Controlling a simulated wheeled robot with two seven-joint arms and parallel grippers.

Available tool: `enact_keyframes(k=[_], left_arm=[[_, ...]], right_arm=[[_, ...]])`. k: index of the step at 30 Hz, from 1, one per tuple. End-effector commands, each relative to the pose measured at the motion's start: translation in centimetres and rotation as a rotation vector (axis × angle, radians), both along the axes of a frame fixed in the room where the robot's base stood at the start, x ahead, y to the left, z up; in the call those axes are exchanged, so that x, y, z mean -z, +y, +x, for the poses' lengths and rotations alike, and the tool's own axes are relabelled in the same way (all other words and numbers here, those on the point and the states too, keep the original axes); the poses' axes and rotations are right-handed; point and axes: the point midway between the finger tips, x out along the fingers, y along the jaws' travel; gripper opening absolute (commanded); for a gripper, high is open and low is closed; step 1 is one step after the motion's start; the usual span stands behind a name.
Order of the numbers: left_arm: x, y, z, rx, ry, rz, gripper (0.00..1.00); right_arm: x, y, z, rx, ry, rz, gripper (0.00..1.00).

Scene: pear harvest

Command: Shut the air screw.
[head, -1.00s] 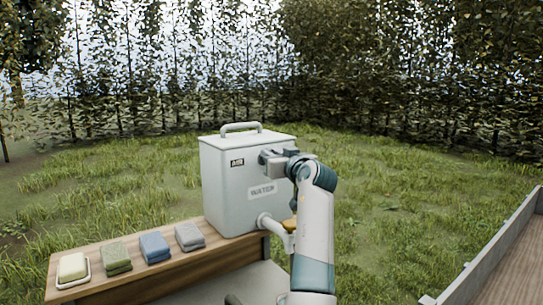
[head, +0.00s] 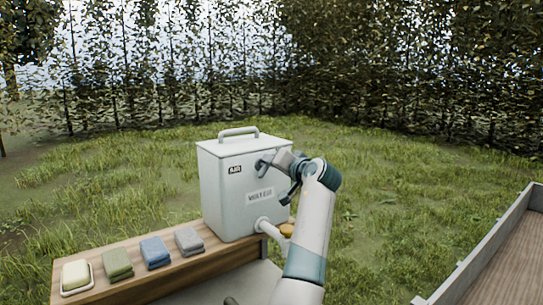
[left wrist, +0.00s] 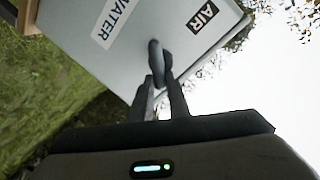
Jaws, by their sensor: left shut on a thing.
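A light grey water tank (head: 222,195) with AIR and WATER labels stands on a wooden bench. The air screw (left wrist: 155,62), a small grey knob, sticks out of the tank's face beside the AIR label (left wrist: 203,14). My left gripper (left wrist: 160,85) is shut on the air screw, its two dark fingers on either side of it. In the head view my left gripper (head: 270,164) touches the tank's upper front, right of the AIR label, and hides most of the screw.
A tap with a yellowish part (head: 287,229) sits low on the tank, close to my left arm. A soap bar (head: 76,273) and several folded cloths (head: 155,251) lie on the bench (head: 205,264). A wooden-floored trailer edge (head: 495,235) is at right.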

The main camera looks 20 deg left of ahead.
Motion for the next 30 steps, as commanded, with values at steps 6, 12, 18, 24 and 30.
enact_keyframes(k=[6, 12, 18, 24, 30], left_arm=[[-0.1, -0.2, 0.3, 0.000, 0.163, 0.127, 0.00], [0.3, -0.4, 0.6, -0.001, 0.314, 0.244, 0.00], [0.7, -0.5, 0.7, -0.001, 0.461, 0.358, 0.00], [1.1, -0.6, 0.8, -0.001, 0.581, 0.453, 0.00], [1.5, -0.6, 0.9, -0.002, 0.660, 0.513, 0.00]], right_arm=[[-1.9, -0.2, -0.1, -0.002, 0.002, -0.003, 0.31], [-3.2, -0.3, -0.2, -0.003, 0.003, -0.003, 0.31], [-4.4, -0.3, -0.2, -0.003, 0.003, -0.003, 0.31], [-5.3, -0.3, -0.2, -0.003, 0.004, -0.003, 0.31], [-5.7, -0.2, -0.3, -0.003, 0.005, -0.002, 0.31]])
